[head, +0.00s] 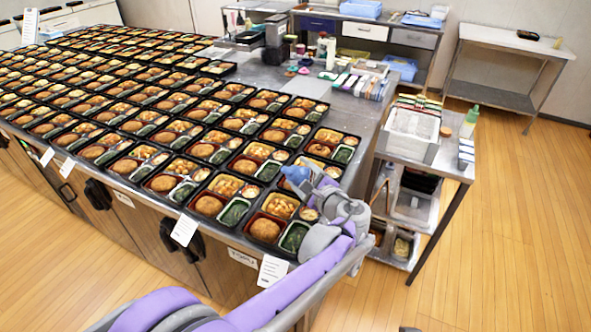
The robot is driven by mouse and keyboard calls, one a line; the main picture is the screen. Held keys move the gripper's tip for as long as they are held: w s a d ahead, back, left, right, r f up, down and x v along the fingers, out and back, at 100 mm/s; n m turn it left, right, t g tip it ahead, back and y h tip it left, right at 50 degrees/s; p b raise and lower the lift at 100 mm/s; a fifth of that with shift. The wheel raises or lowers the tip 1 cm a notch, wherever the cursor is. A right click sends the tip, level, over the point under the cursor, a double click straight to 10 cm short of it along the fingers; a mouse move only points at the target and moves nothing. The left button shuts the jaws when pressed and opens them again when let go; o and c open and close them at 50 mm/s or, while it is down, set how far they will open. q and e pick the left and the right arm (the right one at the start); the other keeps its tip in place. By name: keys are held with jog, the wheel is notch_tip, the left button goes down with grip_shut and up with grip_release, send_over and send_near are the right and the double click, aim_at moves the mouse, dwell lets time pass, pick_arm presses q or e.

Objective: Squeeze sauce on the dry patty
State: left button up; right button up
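Many black bento trays cover the long steel table in rows, most with a round brown patty, mixed food and dark greens. The nearest patty (265,230) sits in the front tray (281,251), left of my arm. Another patty (208,205) is in the tray to its left. At this size I cannot tell which patty is dry. My purple and grey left arm reaches in from the lower left. Its gripper (297,178) is over the front right trays, with a blue-grey part at its tip. I cannot tell whether that is a held bottle. My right gripper is out of view.
A green-topped bottle (469,121) stands on the small steel side table (455,155), beside a white container (412,132). Bottles and small containers crowd the long table's far right end. Paper labels (184,229) hang along its front edge. The wooden floor (520,230) at right is clear.

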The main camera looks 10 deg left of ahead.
pick_arm(q)
jog(key=n, duration=0.2)
jog(key=n+h+p, duration=0.1)
jog(key=n, duration=0.1)
jog(key=shift+w+d+r+h, duration=0.1)
jog(key=shift+d+r+h, duration=0.05)
jog(key=shift+r+h, duration=0.2)
jog(key=s+a+f+n+t+h+p, duration=0.1)
jog(key=s+a+f+n+t+h, duration=0.1)
jog(key=n, duration=0.9)
jog(key=s+a+f+h, duration=0.1)
jog(key=a+f, duration=0.1)
jog(key=a, duration=0.1)
jog(key=shift+a+f+t+h+p, duration=0.3)
jog(key=shift+a+f+t+h, duration=0.05)
jog(key=shift+t, duration=0.05)
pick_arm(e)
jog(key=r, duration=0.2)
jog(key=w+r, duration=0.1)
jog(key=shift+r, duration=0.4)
pick_arm(q)
jog(key=shift+w, duration=0.15)
jog(key=shift+s, duration=0.2)
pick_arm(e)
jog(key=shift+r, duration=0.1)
